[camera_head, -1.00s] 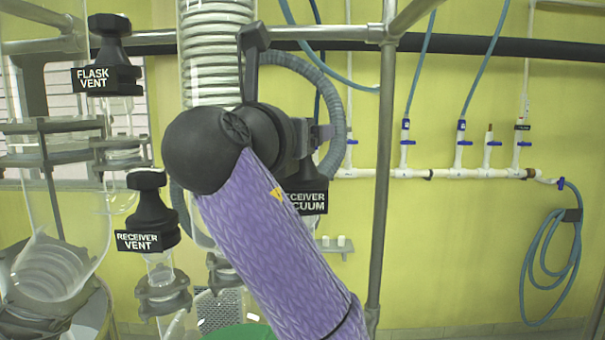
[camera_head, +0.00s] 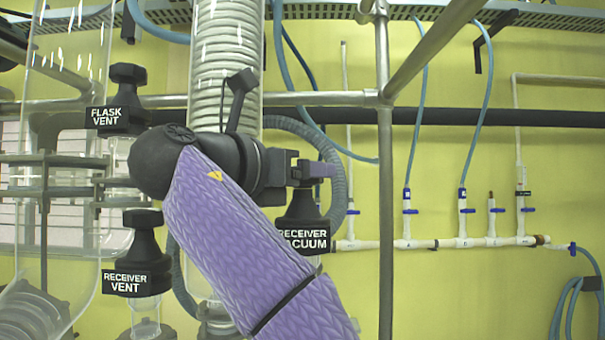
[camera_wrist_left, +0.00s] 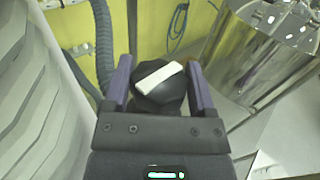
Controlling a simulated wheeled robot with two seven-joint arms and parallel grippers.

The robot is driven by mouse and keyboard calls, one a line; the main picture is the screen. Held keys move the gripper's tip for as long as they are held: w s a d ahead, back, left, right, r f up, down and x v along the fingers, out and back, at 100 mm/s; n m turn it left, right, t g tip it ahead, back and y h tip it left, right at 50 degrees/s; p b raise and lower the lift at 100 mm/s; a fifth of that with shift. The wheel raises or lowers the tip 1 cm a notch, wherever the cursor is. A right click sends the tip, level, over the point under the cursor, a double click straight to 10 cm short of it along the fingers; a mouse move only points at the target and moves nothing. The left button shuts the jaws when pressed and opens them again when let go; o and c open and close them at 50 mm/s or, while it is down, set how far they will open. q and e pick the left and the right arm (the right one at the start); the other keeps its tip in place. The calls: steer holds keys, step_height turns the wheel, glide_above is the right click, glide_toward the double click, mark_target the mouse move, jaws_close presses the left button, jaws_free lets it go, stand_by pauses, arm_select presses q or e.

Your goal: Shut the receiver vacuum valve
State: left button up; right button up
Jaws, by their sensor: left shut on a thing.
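The receiver vacuum valve (camera_head: 303,211) has a black body and a black label reading RECEIVER VACUUM, partly covered by my left arm. My left gripper (camera_head: 312,171) is at the top of this valve. In the left wrist view the valve's black knob (camera_wrist_left: 157,98) has a white bar across its top, lying at a slant. It sits between the two purple fingers of my left gripper (camera_wrist_left: 160,84), which is shut on it. My right gripper is not in view.
The flask vent valve (camera_head: 124,100) and the receiver vent valve (camera_head: 142,252) stand to the left. A coiled glass column (camera_head: 224,60) rises behind my arm. A metal post (camera_head: 385,210) stands right of the valve. A shiny metal vessel (camera_wrist_left: 265,45) shows in the wrist view.

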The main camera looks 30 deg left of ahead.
arm_select(q)
steer(key=o, duration=1.2)
steer(key=shift+c, duration=0.2)
